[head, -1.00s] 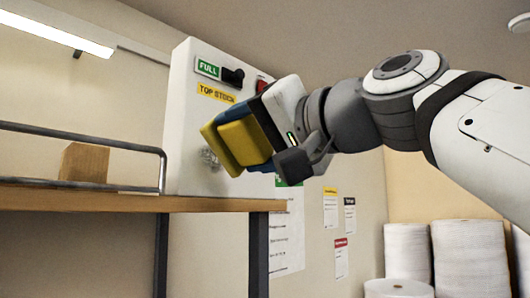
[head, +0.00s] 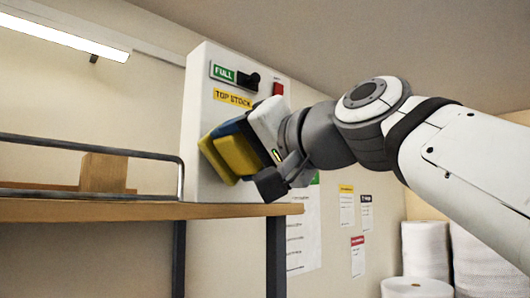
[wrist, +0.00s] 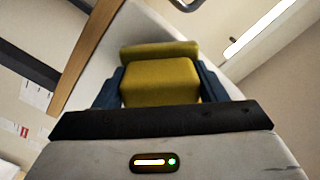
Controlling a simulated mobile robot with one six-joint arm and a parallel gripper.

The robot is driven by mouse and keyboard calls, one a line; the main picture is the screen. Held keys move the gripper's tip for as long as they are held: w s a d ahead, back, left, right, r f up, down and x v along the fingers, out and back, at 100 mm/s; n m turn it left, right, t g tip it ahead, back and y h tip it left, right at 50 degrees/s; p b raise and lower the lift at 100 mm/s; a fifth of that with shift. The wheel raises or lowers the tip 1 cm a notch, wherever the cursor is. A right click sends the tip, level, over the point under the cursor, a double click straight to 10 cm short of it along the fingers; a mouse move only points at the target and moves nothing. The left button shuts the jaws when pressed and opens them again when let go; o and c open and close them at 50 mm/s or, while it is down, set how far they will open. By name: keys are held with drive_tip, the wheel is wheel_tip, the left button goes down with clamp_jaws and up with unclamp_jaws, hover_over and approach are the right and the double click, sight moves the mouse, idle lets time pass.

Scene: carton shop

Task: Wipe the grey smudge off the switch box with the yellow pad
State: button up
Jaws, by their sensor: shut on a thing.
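The switch box (head: 203,90) is a tall white panel on the wall, with a green FULL label, a black knob, a red button and a yellow TOP STOCK label. My gripper (head: 238,150) is shut on the yellow pad (head: 236,158), at the lower part of the box face. In the wrist view the pad (wrist: 160,82) sits between two blue fingers, its wide far end towards the white box (wrist: 130,28). The pad is against or very close to the face; I cannot tell which. No grey smudge shows now; the pad covers that area.
A wooden shelf (head: 120,210) with a metal rail (head: 90,144) and a cardboard block (head: 103,172) stands left of the box. Papers (head: 303,230) hang on the wall below right. White rolls (head: 425,250) stand at the lower right.

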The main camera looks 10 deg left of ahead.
drive_tip(key=shift+x, duration=0.95)
idle(0.3)
drive_tip(key=shift+w+d+f, duration=0.15)
drive_tip(key=shift+w+d, duration=0.45)
drive_tip(key=shift+w, duration=0.1)
drive_tip(key=shift+w+d+b, duration=0.5)
drive_tip(key=shift+w+d, duration=0.3)
drive_tip(key=shift+w+d+b, duration=0.35)
drive_tip(key=shift+w+d, duration=0.7)
drive_tip(key=shift+w, duration=0.35)
drive_tip(key=shift+s+a+p, duration=0.2)
drive_tip(key=shift+s+a, duration=1)
drive_tip(key=shift+s, duration=0.25)
drive_tip(key=shift+s+a+p, duration=0.15)
drive_tip(key=shift+s+a, duration=1.1)
drive_tip(key=shift+s, duration=0.15)
